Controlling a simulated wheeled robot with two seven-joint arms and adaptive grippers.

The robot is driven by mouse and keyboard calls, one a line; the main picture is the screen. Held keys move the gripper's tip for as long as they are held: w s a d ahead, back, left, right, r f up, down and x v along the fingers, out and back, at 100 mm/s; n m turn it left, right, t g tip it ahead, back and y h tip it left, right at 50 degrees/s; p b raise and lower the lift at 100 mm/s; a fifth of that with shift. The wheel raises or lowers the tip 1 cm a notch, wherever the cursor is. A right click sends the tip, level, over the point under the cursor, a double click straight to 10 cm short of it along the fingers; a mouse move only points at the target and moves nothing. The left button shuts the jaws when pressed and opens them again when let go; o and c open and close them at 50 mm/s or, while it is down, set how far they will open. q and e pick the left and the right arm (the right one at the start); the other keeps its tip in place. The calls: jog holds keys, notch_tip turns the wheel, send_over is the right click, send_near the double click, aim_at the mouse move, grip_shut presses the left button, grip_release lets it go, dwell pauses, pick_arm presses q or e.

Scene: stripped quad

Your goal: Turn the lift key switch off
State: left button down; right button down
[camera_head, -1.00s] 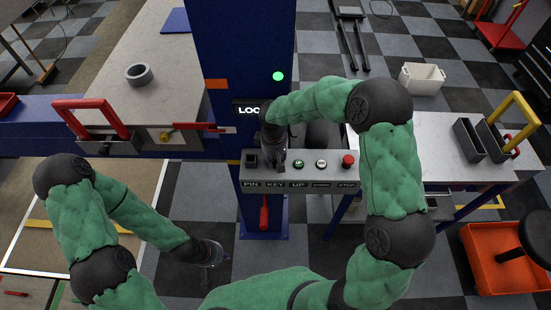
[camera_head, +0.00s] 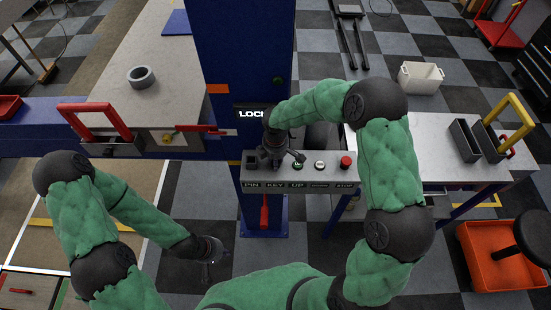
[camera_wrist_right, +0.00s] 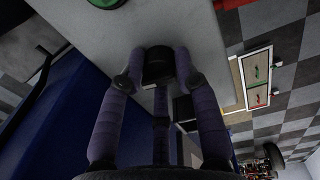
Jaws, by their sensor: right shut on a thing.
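The control panel (camera_head: 325,175) on the blue lift post (camera_head: 238,60) carries labels PIN, KEY, UP and STOP. My right gripper (camera_head: 275,160) is at the KEY position and hides most of the key switch in the head view. In the right wrist view, its fingers are shut around the dark key switch knob (camera_wrist_right: 158,62) against the pale panel. The angle of the key cannot be read. The round lamp (camera_head: 278,80) on the post is dark. A LOCK display (camera_head: 251,113) is lit. My left gripper (camera_head: 211,262) hangs low at the left, away from the panel; its fingers are unclear.
Beside the key are a green UP button (camera_head: 298,165), a white button (camera_head: 320,165) and a red STOP button (camera_head: 345,161). A workbench with grey bins (camera_head: 465,140) stands at right.

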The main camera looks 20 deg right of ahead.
jog(key=shift+n+p, duration=0.35)
jog(key=shift+n, duration=0.45)
jog(key=c, duration=0.9)
grip_release()
notch_tip(320, 180, up, 12)
jog(key=shift+s, duration=0.25)
